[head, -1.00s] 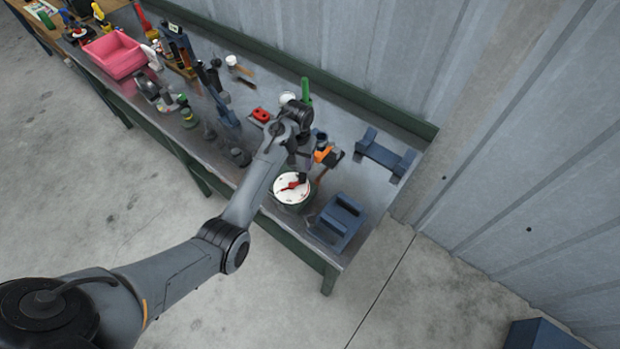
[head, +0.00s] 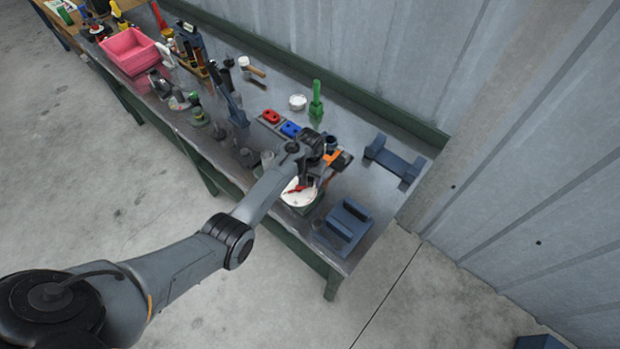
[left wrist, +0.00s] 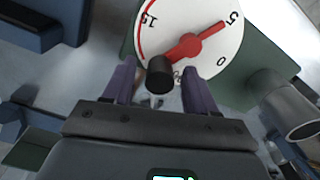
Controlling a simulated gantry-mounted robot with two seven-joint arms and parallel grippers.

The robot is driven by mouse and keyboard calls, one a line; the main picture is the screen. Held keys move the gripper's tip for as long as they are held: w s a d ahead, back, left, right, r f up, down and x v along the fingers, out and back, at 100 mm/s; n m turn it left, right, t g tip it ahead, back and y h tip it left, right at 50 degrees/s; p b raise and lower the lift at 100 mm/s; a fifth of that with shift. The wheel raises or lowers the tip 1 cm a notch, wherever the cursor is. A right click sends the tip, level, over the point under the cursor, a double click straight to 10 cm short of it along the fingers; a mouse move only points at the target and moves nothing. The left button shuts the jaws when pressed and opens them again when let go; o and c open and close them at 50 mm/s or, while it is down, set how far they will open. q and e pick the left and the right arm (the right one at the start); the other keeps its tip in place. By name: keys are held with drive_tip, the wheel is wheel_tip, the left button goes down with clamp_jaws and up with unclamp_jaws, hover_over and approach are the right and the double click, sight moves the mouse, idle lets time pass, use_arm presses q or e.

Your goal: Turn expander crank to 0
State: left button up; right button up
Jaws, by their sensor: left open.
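The expander's round white dial (head: 295,196) sits near the front edge of the bench, partly covered by my left arm. In the left wrist view the dial (left wrist: 175,22) shows a red pointer (left wrist: 205,37) aimed close to the 5, with the 0 below it and the 15 at the left. The crank's black knob (left wrist: 159,76) stands between the two fingers of my left gripper (left wrist: 158,68). The gripper is open, with a gap on each side of the knob. In the head view the left gripper (head: 306,178) is over the dial. My right gripper is not in view.
Blue stands (head: 347,222) (head: 393,158) lie right of the dial. Red (head: 271,116) and blue (head: 290,129) parts and a green tool (head: 316,102) stand behind it. A grey metal tube (left wrist: 288,105) is close by at right in the wrist view. A pink bin (head: 131,50) is farther left.

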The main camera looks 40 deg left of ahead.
use_arm(q)
drive_tip(key=c, duration=1.1)
drive_tip(key=shift+o, duration=0.2)
drive_tip(key=shift+s+d+r+m+p, duration=0.1)
drive_tip(key=shift+s+d+m+p, duration=0.1)
drive_tip(key=shift+m+p, duration=0.5)
drive_tip(key=shift+s+d+r+m+p, duration=0.1)
drive_tip(key=shift+d+m+p, duration=0.05)
drive_tip(key=shift+m+p, duration=0.55)
drive_tip(key=shift+s+d+m+p, duration=0.2)
drive_tip(key=shift+m+p, duration=0.4)
drive_tip(key=shift+s+d+m+p, duration=0.15)
drive_tip(key=shift+m+p, duration=0.4)
drive_tip(key=shift+m, duration=0.05)
drive_tip(key=m, duration=0.1)
drive_tip(key=m+p, duration=0.1)
drive_tip(key=s+m+p, duration=0.1)
drive_tip(key=shift+d+m, duration=0.25)
drive_tip(key=shift+m, duration=0.05)
drive_tip(key=m, duration=0.1)
drive_tip(key=s+m+p, duration=0.1)
drive_tip(key=m, duration=0.1)
drive_tip(key=shift+s+d+f, duration=0.1)
drive_tip(key=shift+f, duration=0.05)
drive_tip(key=shift+m, duration=0.3)
drive_tip(key=shift+s+p, duration=0.1)
drive_tip(key=shift+p, duration=0.2)
